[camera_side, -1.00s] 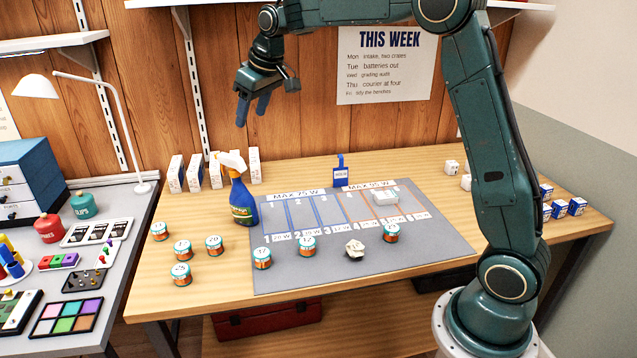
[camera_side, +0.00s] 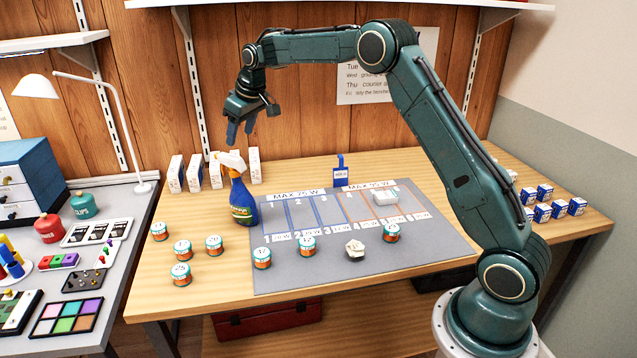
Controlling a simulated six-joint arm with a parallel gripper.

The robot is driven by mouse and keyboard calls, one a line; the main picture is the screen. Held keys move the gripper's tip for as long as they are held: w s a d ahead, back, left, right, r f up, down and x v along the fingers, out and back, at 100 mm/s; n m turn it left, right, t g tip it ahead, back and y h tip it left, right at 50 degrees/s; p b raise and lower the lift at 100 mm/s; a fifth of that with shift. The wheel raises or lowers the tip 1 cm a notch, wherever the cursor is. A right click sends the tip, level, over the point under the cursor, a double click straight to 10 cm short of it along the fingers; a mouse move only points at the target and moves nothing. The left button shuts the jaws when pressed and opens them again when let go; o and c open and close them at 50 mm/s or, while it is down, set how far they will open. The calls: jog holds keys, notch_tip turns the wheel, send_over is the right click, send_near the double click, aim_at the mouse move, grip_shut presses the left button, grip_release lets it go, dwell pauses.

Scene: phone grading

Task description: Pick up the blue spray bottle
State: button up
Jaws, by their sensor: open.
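The blue spray bottle (camera_side: 243,202) stands upright on the wooden table, at the left edge of the grey mat. It has a white and orange spray head and a label on its front. My gripper (camera_side: 240,143) is open and empty, pointing down. In the picture its fingertips are just above the spray head, apart from the bottle. How far it is from the bottle in depth I cannot tell.
White boxes (camera_side: 193,172) stand behind the bottle. Several small labelled tins (camera_side: 181,274) stand in front and to its left. Blue boxes (camera_side: 543,212) sit at right.

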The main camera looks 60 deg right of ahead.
aim_at(236, 158)
jog(key=shift+x, duration=3.55)
jog(key=shift+f, duration=0.1)
jog(key=shift+x, duration=2.5)
jog(key=shift+s, duration=0.1)
grip_shut()
